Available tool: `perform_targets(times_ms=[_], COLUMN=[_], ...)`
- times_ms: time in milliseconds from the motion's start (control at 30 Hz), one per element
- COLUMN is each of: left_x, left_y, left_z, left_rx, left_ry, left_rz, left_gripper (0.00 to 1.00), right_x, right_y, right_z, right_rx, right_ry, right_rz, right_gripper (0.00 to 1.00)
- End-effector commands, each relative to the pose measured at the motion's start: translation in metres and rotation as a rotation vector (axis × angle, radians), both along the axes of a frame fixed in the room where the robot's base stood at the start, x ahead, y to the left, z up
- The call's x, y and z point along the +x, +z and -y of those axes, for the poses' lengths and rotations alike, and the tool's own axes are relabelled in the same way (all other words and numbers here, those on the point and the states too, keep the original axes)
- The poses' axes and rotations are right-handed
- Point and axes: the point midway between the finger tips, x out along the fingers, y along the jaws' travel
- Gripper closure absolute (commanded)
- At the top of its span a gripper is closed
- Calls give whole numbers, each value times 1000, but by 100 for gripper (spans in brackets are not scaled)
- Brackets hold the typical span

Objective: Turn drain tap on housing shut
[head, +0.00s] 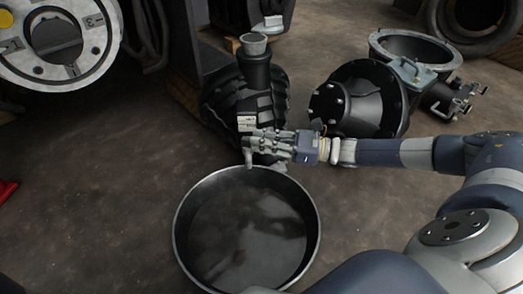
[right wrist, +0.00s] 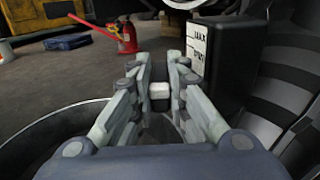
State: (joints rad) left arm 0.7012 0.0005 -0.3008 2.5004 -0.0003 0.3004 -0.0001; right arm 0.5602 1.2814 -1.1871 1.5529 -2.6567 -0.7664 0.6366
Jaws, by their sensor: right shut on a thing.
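The black housing (head: 257,75) stands upright behind the pan, with a grey cap on top and a white level label (head: 247,122) low on its front. In the right wrist view the label (right wrist: 197,45) shows just beyond my fingers. My right gripper (head: 252,143) reaches in from the right at the foot of the housing, above the pan's far rim. In the right wrist view its fingers (right wrist: 160,80) are closed around a small pale block, the drain tap handle (right wrist: 160,92). Most of the tap is hidden by the fingers, so its angle is unclear. My left gripper is out of view.
A round metal pan (head: 178,225) with dark liquid sits on the floor below the tap. Black flanged parts (head: 340,100) lie right of the housing, close to my right arm. A red jack (right wrist: 126,38) stands farther off. The floor left of the pan is clear.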

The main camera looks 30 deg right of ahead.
Motion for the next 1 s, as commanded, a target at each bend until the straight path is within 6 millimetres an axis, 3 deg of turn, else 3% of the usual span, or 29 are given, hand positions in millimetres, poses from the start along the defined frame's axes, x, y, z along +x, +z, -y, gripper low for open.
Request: perform_targets(times_ms=[400,1000], left_x=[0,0], left_y=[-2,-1], left_z=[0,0], left_rx=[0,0], left_ry=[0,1], left_rz=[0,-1], left_gripper=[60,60], right_x=[10,11], right_y=[3,4], right_z=[4,4], right_rx=[1,8], right_ry=[199,255], right_rz=[3,4], right_gripper=[100,100])
